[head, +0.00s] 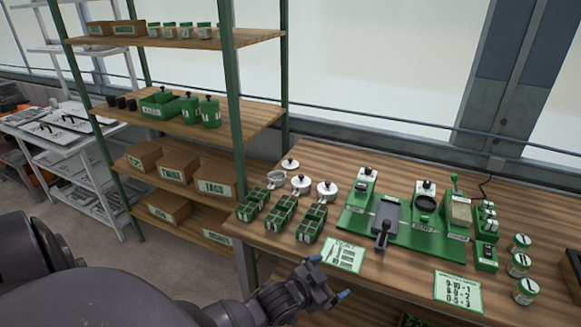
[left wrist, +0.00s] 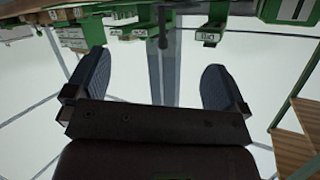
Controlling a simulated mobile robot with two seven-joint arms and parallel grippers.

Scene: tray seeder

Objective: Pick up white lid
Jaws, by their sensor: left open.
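Several white round pieces with dark knobs stand at the back left of the wooden bench in the head view. One white lid (head: 290,163) is at the very back. Two more white lids, one in the middle (head: 301,182) and one at the right (head: 326,188), seem to sit on small pans. My left gripper (head: 329,277) is open and empty at the bench's front edge, nearer to me than the lids and well apart from them. The left wrist view also shows its two spread fingers (left wrist: 155,62) with nothing between them. My right gripper is not in view.
Green seed trays (head: 282,214) stand between the lids and the front edge. A metal strainer (head: 276,178) is beside the lids. A green machine base (head: 405,236) fills the bench's middle. Printed cards (head: 345,256) lie in front. A shelf rack (head: 235,120) stands at the left.

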